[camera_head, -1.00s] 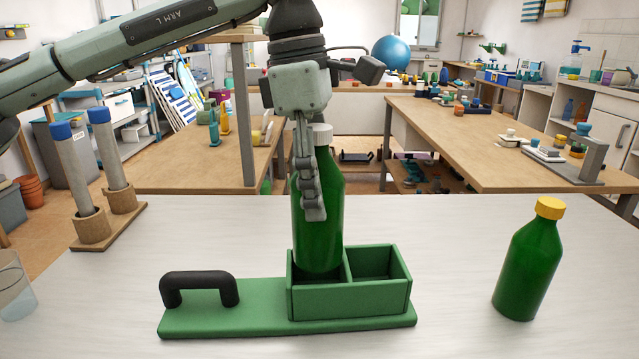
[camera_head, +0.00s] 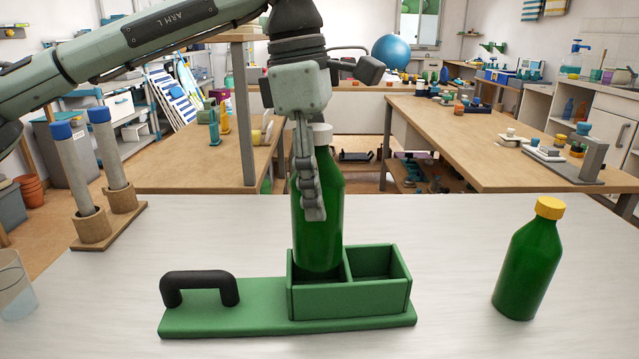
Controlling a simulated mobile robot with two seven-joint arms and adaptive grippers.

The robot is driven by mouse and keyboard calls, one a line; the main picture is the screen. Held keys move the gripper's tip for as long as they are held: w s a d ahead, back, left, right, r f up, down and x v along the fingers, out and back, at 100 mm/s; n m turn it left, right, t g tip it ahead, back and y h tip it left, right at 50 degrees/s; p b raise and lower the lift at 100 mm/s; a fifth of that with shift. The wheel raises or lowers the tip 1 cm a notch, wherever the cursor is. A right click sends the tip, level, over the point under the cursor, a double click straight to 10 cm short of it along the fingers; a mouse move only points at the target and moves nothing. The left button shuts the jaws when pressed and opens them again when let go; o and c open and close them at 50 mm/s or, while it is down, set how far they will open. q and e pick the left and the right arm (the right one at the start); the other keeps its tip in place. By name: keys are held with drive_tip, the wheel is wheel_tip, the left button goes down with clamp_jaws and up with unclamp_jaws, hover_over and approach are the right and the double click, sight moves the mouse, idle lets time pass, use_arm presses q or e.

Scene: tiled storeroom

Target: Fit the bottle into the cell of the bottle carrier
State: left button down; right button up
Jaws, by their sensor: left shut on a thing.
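A green bottle with a white cap (camera_head: 326,225) stands upright, its lower end inside the left cell of the green bottle carrier (camera_head: 350,301). The carrier's front wall hides part of the cell, and I cannot tell whether the bottle touches the cell floor. My left gripper (camera_head: 314,212) is shut on this bottle from above, its fingers along the bottle's side. The right cell of the carrier is empty. The carrier has a black handle (camera_head: 200,285) on its left part. My right gripper is not in view.
A second green bottle with a yellow cap (camera_head: 529,260) stands right of the carrier. A glass (camera_head: 14,288) is at the left edge. A wooden stand with two blue-capped tubes (camera_head: 95,228) is at the back left. The table between carrier and yellow-capped bottle is clear.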

sight(319, 235)
use_arm(q)
drive_tip(key=shift+f+b, duration=2.6)
drive_tip(key=shift+f, duration=1.15)
drive_tip(key=shift+c, duration=2)
unclamp_jaws()
drive_tip(key=r, duration=0.4)
drive_tip(key=a+r, duration=0.1)
drive_tip(key=r, duration=0.7)
drive_tip(key=shift+w+a, duration=0.15)
drive_tip(key=shift+a, duration=0.2)
drive_tip(key=shift+f, duration=0.1)
